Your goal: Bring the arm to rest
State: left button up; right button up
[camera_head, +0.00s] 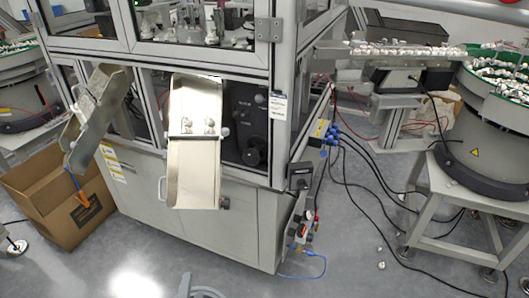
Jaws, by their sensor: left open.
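My left gripper (201,287) shows only in part at the bottom edge of the head view, left of the middle. Its grey fingers are apart, with bare floor seen around them, and I see nothing held between them. It is apart from the machine and in front of its lower panels. The rest of the left arm is out of the picture. My right gripper is not in view.
A grey machine cabinet (240,225) with a metal chute (193,160) stands ahead. A second chute (95,115) slopes toward an open cardboard box (60,205) at left. A bowl feeder (490,130) stands at right. Cables (385,245) lie on the floor.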

pick_arm(q)
jog(key=s+a+f+n+g+h, duration=0.1)
jog(key=s+a+f+n+g, duration=0.15)
jog(key=s+n+g, duration=0.55)
jog(key=s+a+f+n+g+h, duration=0.1)
jog(key=s+a+f+n+g, duration=0.2)
jog(key=s, duration=0.8)
jog(key=w+d+f+t+h, duration=0.1)
jog(key=w+d+f, duration=0.15)
jog(key=f, duration=0.65)
jog(key=w+d+f+t, duration=0.1)
jog(key=w+d+f, duration=0.15)
jog(key=f, duration=0.75)
notch_tip(320, 180, down, 16)
jog(key=s+d+t+h, duration=0.1)
jog(key=s+d+t, duration=0.1)
jog(key=shift+f+m, duration=0.25)
jog(key=shift+m, duration=0.05)
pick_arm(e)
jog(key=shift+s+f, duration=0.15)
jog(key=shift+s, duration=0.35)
